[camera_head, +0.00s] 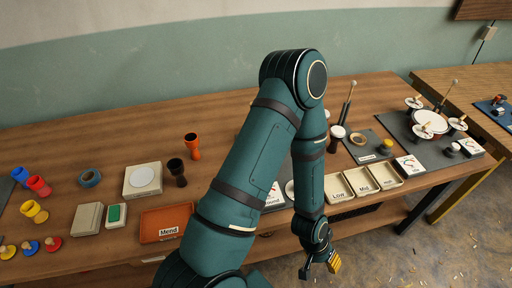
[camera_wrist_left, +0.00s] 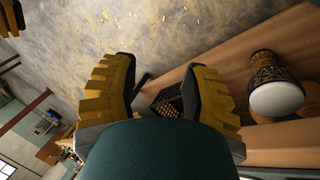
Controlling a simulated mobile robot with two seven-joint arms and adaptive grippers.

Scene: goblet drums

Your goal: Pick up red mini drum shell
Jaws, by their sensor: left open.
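The red mini drum shell (camera_head: 39,185) lies on the wooden table at the far left in the head view. It sits between a blue shell (camera_head: 20,175) and a yellow shell (camera_head: 34,211). My left gripper (camera_head: 320,267) is open and hangs low past the table's front edge, right of centre, far from the red shell. In the left wrist view its two yellow ridged fingers (camera_wrist_left: 160,80) are spread with no object held between them. A yellow ridged piece at that view's top left corner may be my right gripper (camera_wrist_left: 9,18); its state is unclear.
An orange Mend tray (camera_head: 165,224), a white box (camera_head: 142,180), blue tape (camera_head: 90,178) and two goblet drums stand right of the shells. Labelled trays (camera_head: 363,181) stand further right. My arm hides the table's middle. A goblet drum (camera_wrist_left: 275,95) on a shelf shows in the wrist view.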

